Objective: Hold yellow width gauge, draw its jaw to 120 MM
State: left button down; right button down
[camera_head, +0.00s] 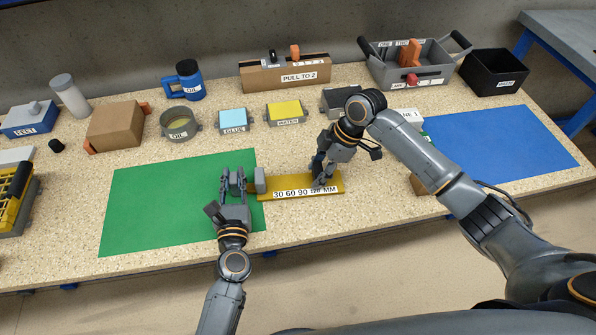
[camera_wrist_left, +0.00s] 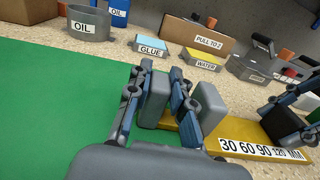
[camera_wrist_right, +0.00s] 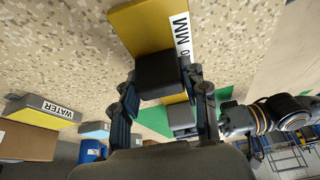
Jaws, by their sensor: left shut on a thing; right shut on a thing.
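The yellow width gauge (camera_head: 290,185) lies left to right between the green and blue mats, its label reading 30 60 90 120 MM. My left gripper (camera_head: 232,176) is shut on a grey block at the gauge's left end; this block (camera_wrist_left: 154,102) shows between its fingers in the left wrist view. A second grey block (camera_head: 260,180) stands just right of that gripper. My right gripper (camera_head: 322,178) is shut on the dark sliding jaw (camera_wrist_right: 160,75), over the bar near the 120 mark. Its fingers hide part of the jaw in the head view.
The green mat (camera_head: 160,200) lies under my left gripper, the blue mat (camera_head: 510,145) at right. Glue (camera_head: 233,119), water (camera_head: 287,112) and oil (camera_head: 180,124) containers stand behind. A cardboard box (camera_head: 285,75) is further back. The table's front edge is close to the gauge.

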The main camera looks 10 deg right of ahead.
pick_arm(q)
jog(key=shift+s+a+f, duration=0.1)
jog(key=shift+f, duration=0.25)
pick_arm(e)
jog(key=shift+d, duration=0.25)
jog(key=c, duration=0.7)
grip_release()
jog(key=shift+d, duration=0.1)
jog(key=v, duration=1.2)
jog(key=shift+s, duration=0.15)
pick_arm(q)
jog(key=c, duration=1.2)
grip_release()
jog(key=shift+o, duration=0.5)
jog(key=shift+r, duration=0.2)
